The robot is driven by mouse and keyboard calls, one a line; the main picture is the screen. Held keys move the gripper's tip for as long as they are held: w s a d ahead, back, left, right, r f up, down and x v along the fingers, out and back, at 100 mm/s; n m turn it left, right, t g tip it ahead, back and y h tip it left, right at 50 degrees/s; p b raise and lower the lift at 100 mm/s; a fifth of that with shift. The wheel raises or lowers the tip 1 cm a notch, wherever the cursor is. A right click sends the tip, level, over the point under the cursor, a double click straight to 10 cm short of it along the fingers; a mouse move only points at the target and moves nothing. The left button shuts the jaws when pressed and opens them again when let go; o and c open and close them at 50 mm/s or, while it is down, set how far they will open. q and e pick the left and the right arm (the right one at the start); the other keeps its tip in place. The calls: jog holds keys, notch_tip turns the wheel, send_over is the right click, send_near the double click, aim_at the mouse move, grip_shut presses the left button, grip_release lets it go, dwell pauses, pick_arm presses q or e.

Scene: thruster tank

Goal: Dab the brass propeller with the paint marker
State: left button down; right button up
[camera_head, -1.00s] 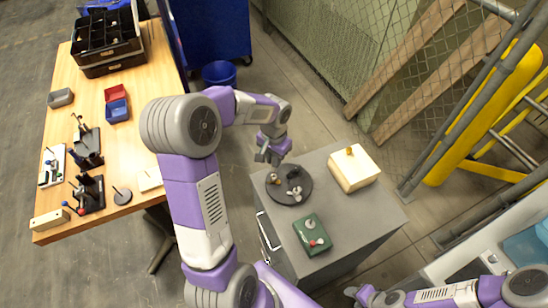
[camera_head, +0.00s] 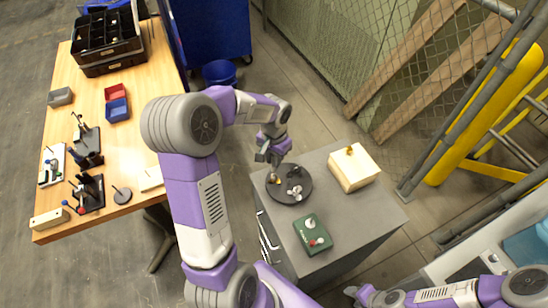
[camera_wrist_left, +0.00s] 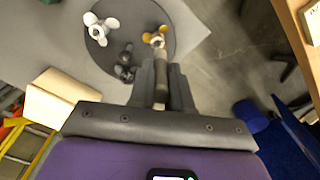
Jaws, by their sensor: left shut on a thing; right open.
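A dark round disc (camera_head: 289,198) on the grey cabinet top carries three propellers. The brass propeller (camera_wrist_left: 157,38) is at its edge beside my left gripper; it also shows in the head view (camera_head: 275,179). A silver propeller (camera_wrist_left: 98,28) and a dark one (camera_wrist_left: 125,68) share the disc. My left gripper (camera_wrist_left: 161,90) is shut on a grey stick-like thing, seemingly the paint marker (camera_wrist_left: 161,78). Its far end lines up with the brass propeller; I cannot tell whether they touch. In the head view my left gripper (camera_head: 268,158) is at the disc's far edge. My right gripper (camera_head: 362,296) is open and empty.
A wooden table (camera_head: 85,120) with bins and stands is at left. A fence and yellow post stand at right.

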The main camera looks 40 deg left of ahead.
pick_arm(q)
jog(key=shift+s+f, duration=0.1)
jog(key=shift+f, duration=0.25)
dwell(1.5)
jog(key=shift+r+p, duration=1.95)
jog(key=shift+r, duration=0.65)
